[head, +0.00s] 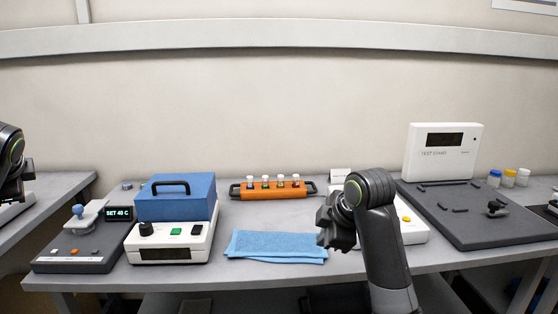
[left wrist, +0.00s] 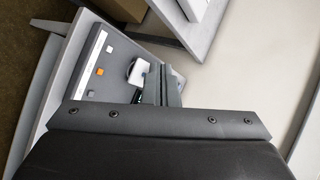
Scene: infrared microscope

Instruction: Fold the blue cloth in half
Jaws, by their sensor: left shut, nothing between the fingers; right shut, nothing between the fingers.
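The blue cloth (head: 275,245) lies flat on the table near its front edge, between the white device with the blue lid and my right gripper. Its shape is a narrow strip, and its front edge shows layers, one lying over another with the edges slightly offset. My right gripper (head: 328,232) is at the right end of the cloth, shut and empty; whether it touches the cloth cannot be told. My left arm shows only at the far left edge of the head view. In the left wrist view my left gripper (left wrist: 160,88) is shut and empty, away from the cloth.
Left of the cloth stands a white device with a blue lid (head: 175,195), beside a grey panel with a display (head: 118,213). An orange vial rack (head: 272,192) is behind the cloth. A white test stand (head: 442,152) on a dark base is at the right, with small bottles (head: 509,178).

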